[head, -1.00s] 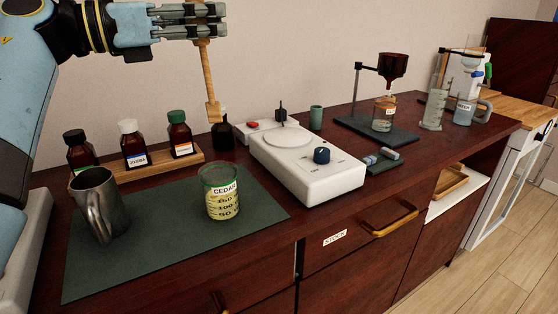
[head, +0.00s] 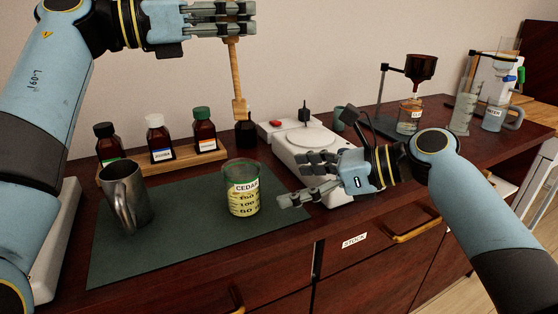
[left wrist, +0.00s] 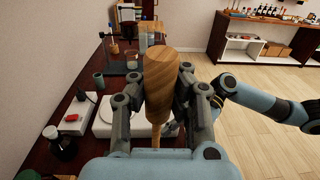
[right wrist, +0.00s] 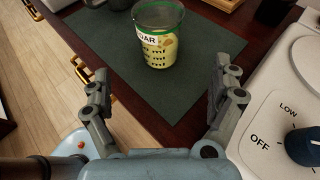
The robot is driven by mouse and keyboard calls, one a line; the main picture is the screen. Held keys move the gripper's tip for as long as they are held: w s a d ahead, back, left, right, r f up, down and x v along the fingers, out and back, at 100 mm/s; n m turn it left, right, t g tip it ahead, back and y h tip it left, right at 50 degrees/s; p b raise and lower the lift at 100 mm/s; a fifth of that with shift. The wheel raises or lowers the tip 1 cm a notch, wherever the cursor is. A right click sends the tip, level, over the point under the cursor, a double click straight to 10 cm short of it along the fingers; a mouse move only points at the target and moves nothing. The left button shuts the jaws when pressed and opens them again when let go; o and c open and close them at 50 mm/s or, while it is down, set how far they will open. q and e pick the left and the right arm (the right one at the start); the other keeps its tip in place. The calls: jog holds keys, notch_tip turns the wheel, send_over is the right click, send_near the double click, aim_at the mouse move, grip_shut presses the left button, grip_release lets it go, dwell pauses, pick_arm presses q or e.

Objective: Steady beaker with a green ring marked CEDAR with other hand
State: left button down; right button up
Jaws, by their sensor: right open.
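The beaker (head: 242,190) with a green ring is marked CEDAR and stands upright on the dark green mat, with pale yellow contents. It also shows in the right wrist view (right wrist: 158,45), beyond the fingers. My right gripper (head: 297,182) is open and empty, to the right of the beaker and apart from it. My left gripper (head: 238,18) is shut on a wooden stick (head: 236,75), held upright above the back of the mat. The stick's thick wooden handle (left wrist: 161,75) sits between the fingers in the left wrist view.
A metal jug (head: 127,197) stands on the mat's (head: 180,250) left. Several brown bottles stand on a wooden rack (head: 180,160) behind. A white hotplate (head: 290,150) is partly behind my right gripper. A stand with a brown funnel (head: 421,68) is farther right.

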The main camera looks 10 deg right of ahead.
aim_at(258, 187)
jog(key=x, duration=1.1)
jog(key=shift+a+f, duration=0.2)
jog(key=c, duration=1.6)
jog(key=o, duration=1)
jog(key=c, duration=0.8)
jog(key=shift+o, duration=0.2)
